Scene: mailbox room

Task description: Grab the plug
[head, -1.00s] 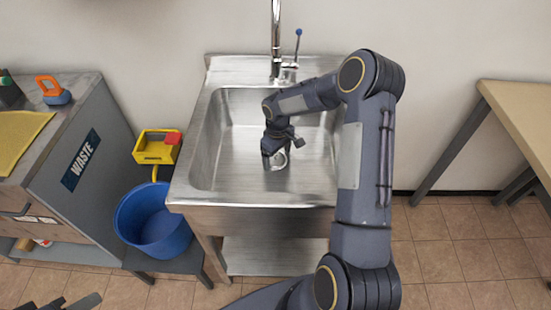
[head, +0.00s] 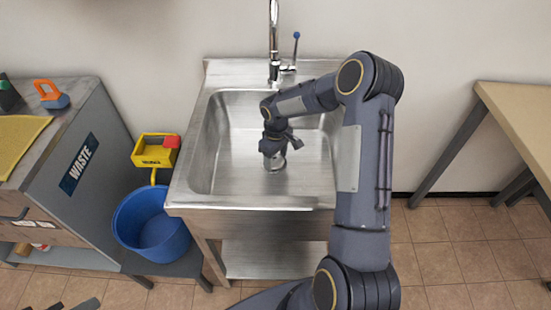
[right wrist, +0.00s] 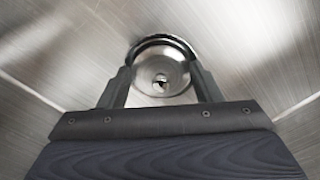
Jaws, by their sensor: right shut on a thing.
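The plug (right wrist: 161,82) is a round, shiny metal piece with a small hole-like centre, down at the drain in the sink floor. My right gripper (right wrist: 161,85) is shut on it, with one finger on each side. A dark curved rim shows behind the plug in the right wrist view. In the head view my right gripper (head: 273,160) reaches down into the basin and hides most of the plug. Only dark tips of my left gripper (head: 75,304) show at the bottom left edge, away from the sink.
The steel sink (head: 190,195) has raised walls around the gripper, and a tap (head: 274,45) stands at its back. A blue bucket (head: 150,235) and a yellow box (head: 150,155) are left of it. A waste cabinet (head: 85,165) stands farther left, a table (head: 520,110) at right.

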